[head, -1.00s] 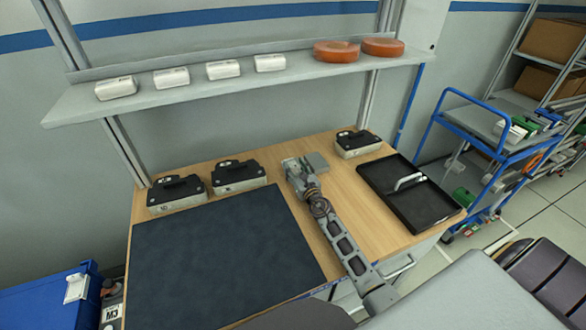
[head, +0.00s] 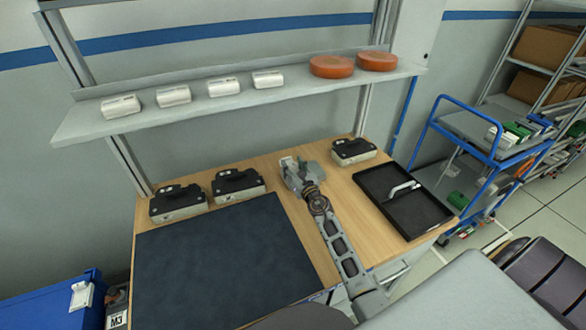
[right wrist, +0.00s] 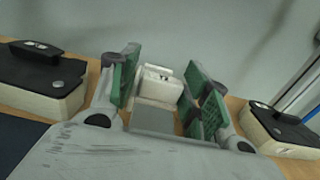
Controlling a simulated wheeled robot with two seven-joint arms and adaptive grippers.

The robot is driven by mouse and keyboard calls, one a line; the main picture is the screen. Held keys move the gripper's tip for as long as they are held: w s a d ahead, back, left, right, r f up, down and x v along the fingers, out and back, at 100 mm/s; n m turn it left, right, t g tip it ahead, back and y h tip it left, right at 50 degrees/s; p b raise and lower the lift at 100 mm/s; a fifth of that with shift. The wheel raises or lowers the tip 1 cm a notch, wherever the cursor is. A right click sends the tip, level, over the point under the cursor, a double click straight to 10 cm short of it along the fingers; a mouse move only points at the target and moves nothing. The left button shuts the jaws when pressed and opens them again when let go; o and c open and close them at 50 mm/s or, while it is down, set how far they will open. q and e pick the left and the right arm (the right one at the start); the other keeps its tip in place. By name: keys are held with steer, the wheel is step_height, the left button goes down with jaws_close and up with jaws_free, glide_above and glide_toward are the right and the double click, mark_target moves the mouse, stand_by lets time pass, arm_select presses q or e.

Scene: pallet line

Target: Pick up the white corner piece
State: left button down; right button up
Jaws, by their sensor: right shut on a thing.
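My right gripper (head: 293,165) is over the back of the wooden table, between the black-topped units. The right wrist view shows its two green-padded fingers (right wrist: 164,92) on either side of a small white piece (right wrist: 158,83), which I take to be the white corner piece. The fingers are shut on this piece. Its lower part is hidden by the gripper, and in the head view I cannot make it out clearly. I cannot tell whether it touches the table. My left gripper is not in view.
A dark mat (head: 228,262) covers the table's left front. Black-topped units (head: 180,201), (head: 238,184), (head: 352,150) stand along the back. A black tray (head: 432,217) at right holds a white handle-shaped thing (head: 403,188). Above is a shelf (head: 200,112) with white boxes (head: 173,95) and orange discs (head: 331,66).

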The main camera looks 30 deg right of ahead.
steer(key=shift+r+p, duration=1.3)
steer(key=shift+r, duration=0.95)
steer(key=shift+s+f, duration=0.1)
steer(key=shift+n+y, duration=0.3)
steer(key=shift+y, duration=0.2)
steer(key=s+a+f, duration=0.2)
steer(key=s+a, duration=0.1)
steer(key=s, duration=0.2)
steer(key=s+a+f+b, duration=0.1)
steer(key=s+a, duration=0.3)
steer(key=s, duration=0.2)
steer(key=s+a+f+b, duration=0.1)
steer(key=s+a+f, duration=0.1)
steer(key=s, duration=0.3)
steer(key=shift+s+a+f, duration=0.1)
steer(key=shift+a+f, duration=0.05)
steer(key=shift+a, duration=0.3)
steer(key=shift+s+a+f, duration=0.1)
steer(key=shift+a+f, duration=0.05)
steer(key=shift+a, duration=0.3)
steer(key=shift+s+a+f, duration=0.1)
steer(key=shift+s+a, duration=0.35)
steer(key=shift+s, duration=0.2)
steer(key=shift+a, duration=0.15)
